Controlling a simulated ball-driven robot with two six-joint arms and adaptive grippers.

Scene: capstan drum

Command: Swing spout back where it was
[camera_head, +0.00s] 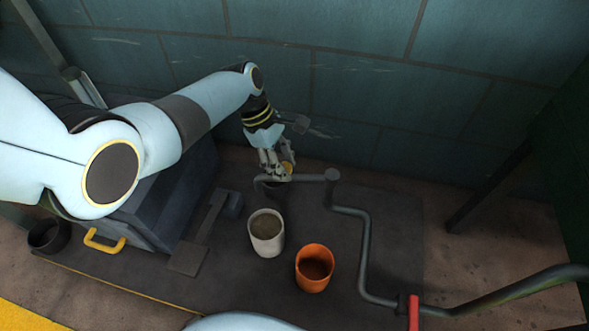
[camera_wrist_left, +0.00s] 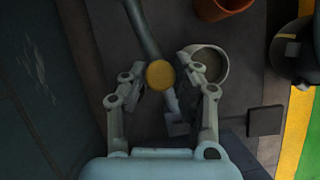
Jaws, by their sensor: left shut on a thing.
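The spout (camera_head: 308,178) is a grey pipe arm reaching left from a round pivot (camera_head: 332,175) on a standing pipe. Its bent outlet end hangs behind the white cup (camera_head: 266,233). A yellow knob (camera_head: 288,168) sits on top of the spout. My left gripper (camera_head: 277,172) is shut on this knob, its fingers partly hiding it in the head view. In the left wrist view the knob (camera_wrist_left: 160,74) shows between the two fingers, with the spout (camera_wrist_left: 145,32) running under it. My right gripper is not in view.
An orange cup (camera_head: 314,268) stands right of the white cup on the dark mat (camera_head: 215,285). A pipe (camera_head: 364,250) with a red handle (camera_head: 413,312) runs along the right. A grey box with a yellow handle (camera_head: 104,241) stands left. The tiled wall is close behind.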

